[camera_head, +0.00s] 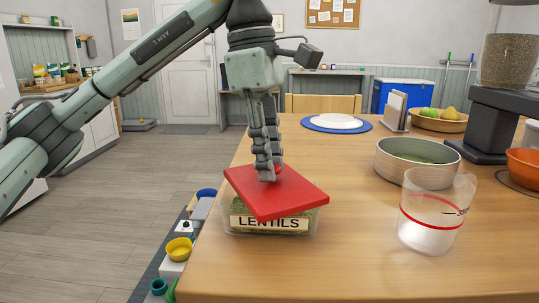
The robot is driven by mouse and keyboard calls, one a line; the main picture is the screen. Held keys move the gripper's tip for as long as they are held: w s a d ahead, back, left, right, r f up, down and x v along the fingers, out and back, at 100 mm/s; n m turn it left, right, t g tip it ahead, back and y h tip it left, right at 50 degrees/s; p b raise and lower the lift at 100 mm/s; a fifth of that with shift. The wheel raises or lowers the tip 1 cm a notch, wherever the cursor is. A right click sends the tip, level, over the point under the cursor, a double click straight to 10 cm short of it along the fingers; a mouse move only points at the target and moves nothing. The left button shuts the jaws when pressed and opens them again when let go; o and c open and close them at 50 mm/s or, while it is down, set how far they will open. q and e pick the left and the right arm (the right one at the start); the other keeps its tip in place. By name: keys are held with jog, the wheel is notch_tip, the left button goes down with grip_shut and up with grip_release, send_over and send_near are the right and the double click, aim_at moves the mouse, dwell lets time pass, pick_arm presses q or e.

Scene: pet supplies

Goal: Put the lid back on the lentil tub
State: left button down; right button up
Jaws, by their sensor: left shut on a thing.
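The lentil tub (304,222) is a clear box with a "LENTILS" label on its front. It stands on the wooden table near the table's left edge, with greenish contents showing through its wall. The red lid (292,203) is a flat rectangle over the tub, turned at an angle to it and looking tilted. It hides most of the tub's top; I cannot tell whether it touches the rim. My left gripper (268,176) points down from above and is shut on the red lid at its middle, where a round red knob partly shows. My right gripper is not in view.
A measuring cup (421,240) with a red band stands to the right of the tub. Behind it are a round greenish bowl (384,163) and a dark grinder-like stand (487,118). An orange bowl (524,168) is at the right edge. The front middle of the table is clear.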

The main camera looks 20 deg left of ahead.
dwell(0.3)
pick_arm(q)
jog(key=c, duration=1.2)
grip_release()
jog(key=o, duration=0.5)
jog(key=shift+r, duration=0.1)
notch_tip(320, 180, up, 3)
jog(key=p, duration=0.2)
jog(key=shift+f+p, duration=0.2)
jog(key=shift+p, duration=0.15)
jog(key=shift+r+p, duration=0.35)
jog(key=shift+r, duration=1.75)
